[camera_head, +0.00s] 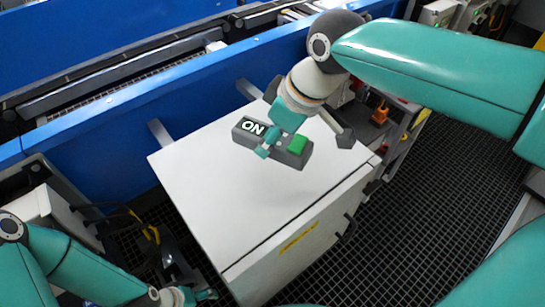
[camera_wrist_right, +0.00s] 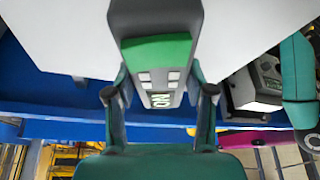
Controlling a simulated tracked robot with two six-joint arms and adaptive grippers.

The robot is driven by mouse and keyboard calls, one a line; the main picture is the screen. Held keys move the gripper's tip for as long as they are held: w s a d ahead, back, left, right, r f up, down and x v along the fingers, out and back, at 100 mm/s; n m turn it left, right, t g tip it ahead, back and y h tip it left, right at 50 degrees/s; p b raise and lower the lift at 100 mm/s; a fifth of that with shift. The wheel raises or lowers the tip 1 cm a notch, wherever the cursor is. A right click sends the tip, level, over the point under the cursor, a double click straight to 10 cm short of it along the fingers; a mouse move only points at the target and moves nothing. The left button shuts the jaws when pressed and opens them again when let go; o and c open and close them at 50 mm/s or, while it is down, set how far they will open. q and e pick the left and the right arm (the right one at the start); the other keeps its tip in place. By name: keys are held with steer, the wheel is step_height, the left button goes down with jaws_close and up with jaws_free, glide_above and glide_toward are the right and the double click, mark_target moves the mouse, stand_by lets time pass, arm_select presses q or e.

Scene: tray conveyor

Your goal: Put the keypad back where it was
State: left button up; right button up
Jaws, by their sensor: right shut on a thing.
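The keypad (camera_head: 252,127) is a dark grey oblong box with a lit "ON" display at one end and a green button at the other. In the head view it is over the far part of the white cabinet top (camera_head: 200,180); I cannot tell whether it touches the top. My right gripper (camera_head: 272,139) is shut across its middle. In the right wrist view the keypad (camera_wrist_right: 160,18) sits between the two fingers (camera_wrist_right: 160,90), its green part towards the top of the picture. My left gripper (camera_head: 204,296) is low at the bottom left, away from the keypad; its jaws are too small to read.
The blue conveyor (camera_head: 100,125) runs behind the cabinet. A yellow label (camera_head: 298,238) and dark handle (camera_head: 348,228) are on the cabinet's front. Dark grating floor (camera_head: 400,220) lies to the right. The near part of the cabinet top is bare.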

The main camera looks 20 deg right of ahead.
mark_target(273, 167)
step_height(273, 167, down, 6)
steer(key=shift+r, duration=0.1)
stand_by(0.4)
steer(key=o, duration=1.5)
steer(key=shift+c, duration=0.2)
steer(key=shift+r, duration=0.2)
steer(key=v, duration=1.1)
steer(key=shift+s+d+r, duration=0.1)
steer(key=shift+s+r, duration=0.05)
steer(key=shift+r, duration=0.1)
